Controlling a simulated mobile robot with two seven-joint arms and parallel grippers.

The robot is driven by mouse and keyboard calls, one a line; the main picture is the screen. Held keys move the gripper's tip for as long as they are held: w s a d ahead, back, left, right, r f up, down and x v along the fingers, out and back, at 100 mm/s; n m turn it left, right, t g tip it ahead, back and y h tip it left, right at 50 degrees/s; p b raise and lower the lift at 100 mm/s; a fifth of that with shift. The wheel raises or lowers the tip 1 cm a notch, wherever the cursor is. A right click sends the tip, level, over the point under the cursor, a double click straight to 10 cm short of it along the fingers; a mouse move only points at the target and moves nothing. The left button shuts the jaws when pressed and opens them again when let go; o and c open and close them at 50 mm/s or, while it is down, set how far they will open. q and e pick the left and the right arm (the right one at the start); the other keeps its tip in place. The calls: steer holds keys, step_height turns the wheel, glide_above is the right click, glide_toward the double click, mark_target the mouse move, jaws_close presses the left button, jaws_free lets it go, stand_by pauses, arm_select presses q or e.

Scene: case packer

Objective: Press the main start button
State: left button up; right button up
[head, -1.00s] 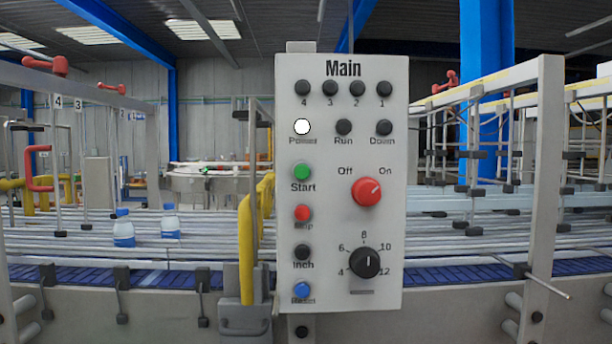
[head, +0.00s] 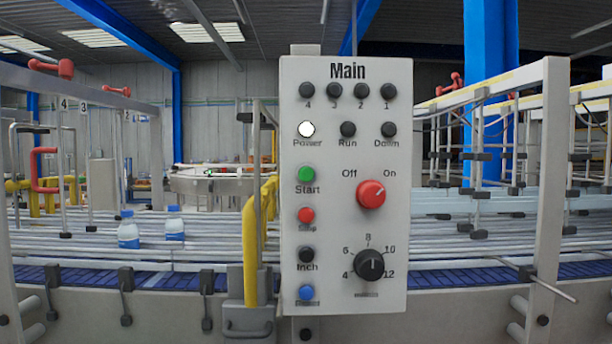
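The Main control panel (head: 328,230) faces me upright in the middle of the head view. The green Start button (head: 306,174) is in its left column, under the lit white Power lamp (head: 307,129). The red stop button (head: 306,215), the black Inch button (head: 306,255) and a blue button (head: 306,293) sit below it. The red Off/On knob (head: 371,194) points toward On. Neither of my grippers shows in the view, and nothing covers the panel.
A conveyor with a blue belt (head: 180,281) runs behind the panel. Two bottles with blue caps (head: 129,231) stand on its rails at left. A yellow guard rail (head: 251,240) stands just left of the panel. Metal frames rise on both sides.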

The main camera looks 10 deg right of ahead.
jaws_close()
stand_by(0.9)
